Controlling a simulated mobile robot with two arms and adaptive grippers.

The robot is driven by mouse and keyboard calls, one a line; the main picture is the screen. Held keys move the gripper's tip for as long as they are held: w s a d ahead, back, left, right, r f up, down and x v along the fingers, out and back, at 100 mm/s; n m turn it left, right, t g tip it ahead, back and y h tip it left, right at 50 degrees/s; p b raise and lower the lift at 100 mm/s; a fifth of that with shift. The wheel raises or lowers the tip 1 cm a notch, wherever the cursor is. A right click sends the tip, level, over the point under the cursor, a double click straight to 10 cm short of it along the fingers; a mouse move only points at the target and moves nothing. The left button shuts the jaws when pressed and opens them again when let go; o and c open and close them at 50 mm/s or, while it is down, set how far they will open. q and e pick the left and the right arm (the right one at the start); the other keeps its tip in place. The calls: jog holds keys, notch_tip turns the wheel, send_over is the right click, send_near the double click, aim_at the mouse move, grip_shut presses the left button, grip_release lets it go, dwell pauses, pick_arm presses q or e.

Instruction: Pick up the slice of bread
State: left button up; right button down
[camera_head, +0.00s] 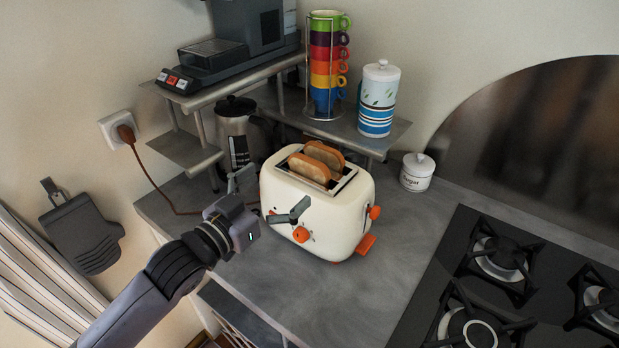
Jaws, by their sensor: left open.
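Two slices of bread stand upright in the slots of a cream toaster (345,222), with their tops sticking out. The front slice (309,168) is nearer my arm, and the back slice (325,155) is just behind it. The toaster has an orange knob and orange levers. My left gripper (272,197) is at the toaster's left side, with one finger in front of the toaster's face and the other to its left. It is open, empty and lower than the bread. Whether the fingers touch the toaster is unclear. My right gripper does not show.
A metal shelf behind the toaster holds a rack of colored mugs (325,69) and a striped canister (378,99). A coffee pot (238,135) stands behind the gripper. A sugar jar (417,172) and black stove (490,290) are at right. The counter in front (310,300) is clear.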

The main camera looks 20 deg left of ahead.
aim_at(307, 166)
pick_arm(q)
jog(key=p+x, duration=0.1)
jog(key=x, duration=0.3)
jog(key=shift+w, duration=0.15)
jog(key=p+x, duration=0.2)
jog(key=x, duration=0.2)
jog(key=shift+w+d+f, duration=0.2)
jog(key=shift+w+d, duration=0.1)
jog(key=shift+w, duration=0.05)
jog(key=shift+w+d+f, duration=0.1)
jog(key=shift+w, duration=0.2)
jog(key=shift+s, duration=0.1)
jog(key=shift+c, duration=0.8)
jog(key=c, duration=0.8)
